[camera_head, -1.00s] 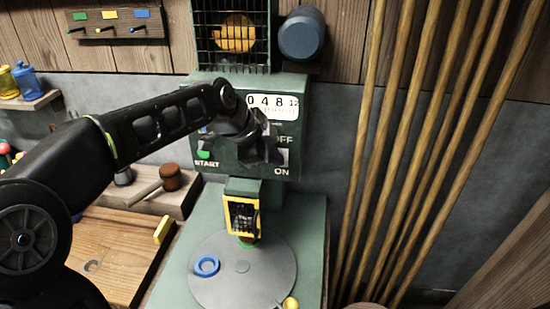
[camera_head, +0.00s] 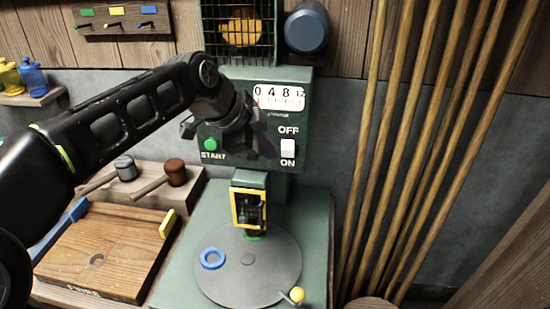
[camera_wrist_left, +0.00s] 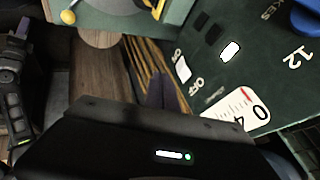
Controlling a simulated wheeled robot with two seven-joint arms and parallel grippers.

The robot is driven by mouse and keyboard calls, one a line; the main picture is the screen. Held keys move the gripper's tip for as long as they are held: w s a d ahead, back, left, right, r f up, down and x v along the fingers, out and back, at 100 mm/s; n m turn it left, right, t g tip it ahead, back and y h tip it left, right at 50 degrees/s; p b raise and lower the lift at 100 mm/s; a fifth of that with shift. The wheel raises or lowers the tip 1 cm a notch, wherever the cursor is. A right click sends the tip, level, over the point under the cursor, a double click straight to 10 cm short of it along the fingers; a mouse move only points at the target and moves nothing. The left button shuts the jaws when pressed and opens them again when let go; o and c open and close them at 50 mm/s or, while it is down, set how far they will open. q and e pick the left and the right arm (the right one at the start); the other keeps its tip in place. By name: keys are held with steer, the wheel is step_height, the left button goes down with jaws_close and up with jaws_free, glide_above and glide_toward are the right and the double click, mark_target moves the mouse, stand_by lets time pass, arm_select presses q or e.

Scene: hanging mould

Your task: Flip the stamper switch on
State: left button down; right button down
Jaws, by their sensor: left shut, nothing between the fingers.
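The stamper switch (camera_head: 288,147) is a small white rocker on the front of the green control box (camera_head: 240,95). It sits between the OFF label above and the ON label below. I cannot tell which way it is tipped. My left gripper (camera_head: 264,149) is shut and empty, just left of the switch and apart from it in the picture, right of the green START button (camera_head: 210,144). In the left wrist view the switch (camera_wrist_left: 183,69) shows between its two labels, right of the shut left fingers (camera_wrist_left: 168,90).
Below the box is a round grey plate (camera_head: 225,285) with a blue ring (camera_head: 212,258) and a yellow-framed stamper head (camera_head: 248,209). Tall wooden poles (camera_head: 405,150) stand to the right. A wooden board (camera_head: 100,262) and mallets (camera_head: 175,172) lie left.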

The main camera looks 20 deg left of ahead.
arm_select(q)
steer(key=v, duration=0.4)
steer(key=shift+s+f, duration=0.15)
steer(key=shift+s, duration=0.15)
steer(key=shift+d, duration=0.1)
